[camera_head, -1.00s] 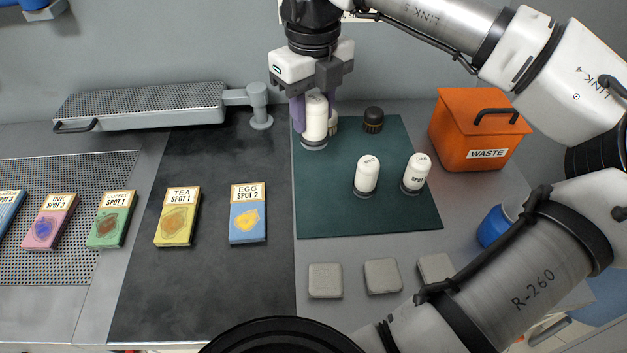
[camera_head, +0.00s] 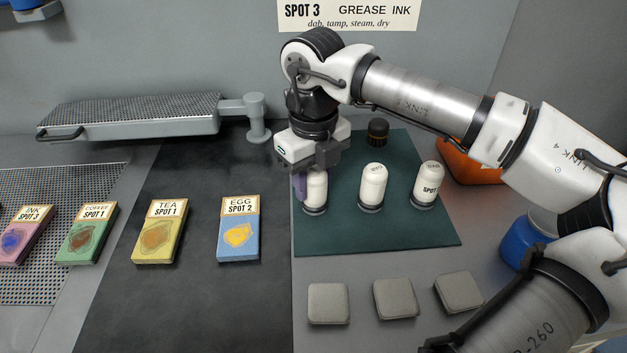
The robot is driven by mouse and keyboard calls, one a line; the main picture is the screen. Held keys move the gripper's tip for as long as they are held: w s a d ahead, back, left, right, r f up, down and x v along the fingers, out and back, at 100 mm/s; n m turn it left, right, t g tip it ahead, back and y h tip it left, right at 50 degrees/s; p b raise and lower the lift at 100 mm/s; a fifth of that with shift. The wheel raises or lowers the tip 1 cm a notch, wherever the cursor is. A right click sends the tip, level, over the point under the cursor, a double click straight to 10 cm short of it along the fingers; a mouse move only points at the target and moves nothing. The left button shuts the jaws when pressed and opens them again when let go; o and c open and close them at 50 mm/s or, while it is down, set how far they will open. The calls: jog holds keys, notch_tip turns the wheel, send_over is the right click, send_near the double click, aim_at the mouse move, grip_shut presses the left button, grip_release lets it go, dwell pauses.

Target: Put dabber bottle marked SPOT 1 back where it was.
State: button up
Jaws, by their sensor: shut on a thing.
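My gripper (camera_head: 312,178) points down over the left part of the green mat (camera_head: 380,238), shut on a white dabber bottle (camera_head: 316,190). The bottle is upright with its dark base at or just above the mat; I cannot tell whether it touches. Its marking is not readable. The three are roughly in a row.
A dark brush-like item (camera_head: 378,131) stands at the mat's back. Grey pads (camera_head: 395,298) lie in front of the mat. The orange waste bin (camera_head: 465,163) is partly behind my arm. Stained swatches (camera_head: 239,229) lie to the left. The mat's front strip is clear.

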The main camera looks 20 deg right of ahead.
jog(key=shift+f+b, duration=0.2)
jog(key=shift+b, duration=0.1)
jog(key=o, duration=1)
jog(key=shift+r, duration=0.1)
notch_tip(320, 180, up, 12)
jog(key=p, duration=0.8)
jog(key=shift+r, duration=0.15)
